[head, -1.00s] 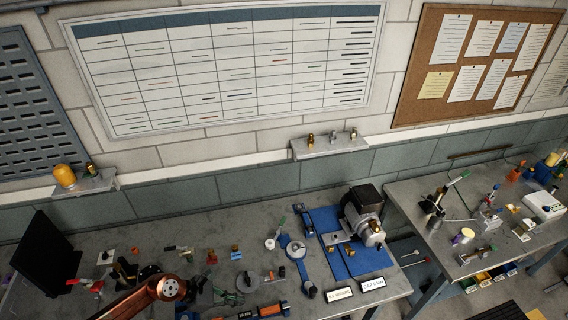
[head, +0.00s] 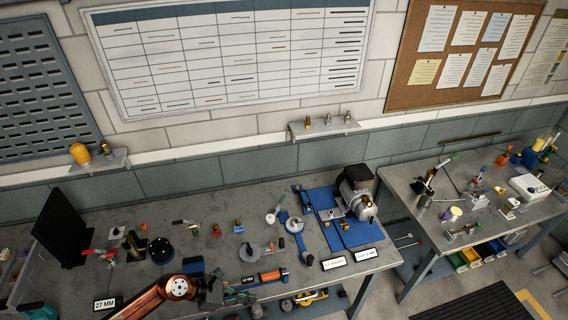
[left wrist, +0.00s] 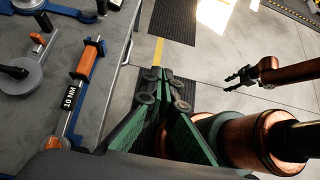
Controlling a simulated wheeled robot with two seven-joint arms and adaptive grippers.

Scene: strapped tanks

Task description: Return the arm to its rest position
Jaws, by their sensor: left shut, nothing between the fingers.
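My left arm comes in from the lower left of the head view, its copper link ending near the front edge of the bench. My left gripper (head: 216,292) is small and partly hidden there. In the left wrist view the green fingers of my left gripper (left wrist: 164,90) are together, with nothing between them, over the floor beside the bench edge. My right gripper (left wrist: 238,80) shows dark at the end of a copper link at the right of the left wrist view, over open floor. It is too small to tell its jaw state.
The bench (head: 300,275) holds a black monitor (head: 65,228), a pump (head: 358,192) on a blue mat and several small parts. An orange-handled tool (left wrist: 90,60) lies by a "10 MM" label (left wrist: 70,97). A second bench (head: 405,180) stands right.

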